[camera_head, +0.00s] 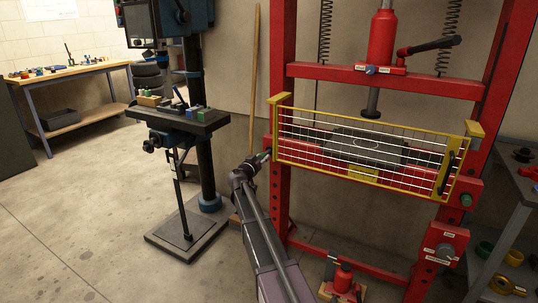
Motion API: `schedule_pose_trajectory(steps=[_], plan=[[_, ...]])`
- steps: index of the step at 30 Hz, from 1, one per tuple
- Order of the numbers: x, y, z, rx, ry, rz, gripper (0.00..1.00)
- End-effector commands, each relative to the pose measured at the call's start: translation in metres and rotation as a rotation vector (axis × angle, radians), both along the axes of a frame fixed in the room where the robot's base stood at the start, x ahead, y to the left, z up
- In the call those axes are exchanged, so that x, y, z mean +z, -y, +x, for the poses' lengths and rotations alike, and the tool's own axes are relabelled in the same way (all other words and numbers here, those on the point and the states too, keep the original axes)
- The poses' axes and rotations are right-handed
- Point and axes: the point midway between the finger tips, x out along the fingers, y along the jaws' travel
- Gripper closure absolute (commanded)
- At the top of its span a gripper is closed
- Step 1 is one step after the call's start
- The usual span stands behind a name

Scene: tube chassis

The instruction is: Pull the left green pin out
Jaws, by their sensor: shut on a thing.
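The left green pin (264,156) shows as a small green end at the left post of the red press frame (280,205), just below the left end of the yellow mesh guard. My gripper (257,160) is at this pin, shut on it, with my arm reaching up from the bottom of the view. The fingers hide part of the pin, and how deep it sits in the post cannot be told. A second green pin (466,200) sits at the right post, away from my gripper.
The yellow mesh guard (283,97) spans the press front, close above my gripper. A drill press with a dark table (213,120) stands left of my arm. A red jack (343,278) is on the floor, lower right. Open floor (80,215) lies at left.

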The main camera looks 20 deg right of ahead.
Motion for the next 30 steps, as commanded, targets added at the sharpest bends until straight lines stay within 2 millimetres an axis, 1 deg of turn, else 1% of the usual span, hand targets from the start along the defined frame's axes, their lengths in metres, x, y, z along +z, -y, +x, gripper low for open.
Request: schedule_pose_trajectory(steps=[1, 4, 13, 14, 15, 17, 18, 30], plan=[[0.000, -0.009, -0.008, 0.005, 0.000, 0.000, 1.00], [0.000, -0.018, -0.013, 0.005, 0.000, 0.000, 1.00], [0.000, -0.021, -0.014, 0.006, 0.000, 0.001, 1.00], [0.000, -0.022, -0.014, 0.006, 0.000, 0.001, 0.53], [0.000, -0.022, -0.014, 0.007, 0.000, 0.001, 0.41], [0.000, -0.022, -0.014, 0.007, 0.000, 0.001, 0.23], [0.000, -0.022, -0.015, 0.007, 0.000, 0.001, 0.20], [0.000, -0.019, -0.015, 0.002, 0.000, 0.000, 0.20]])
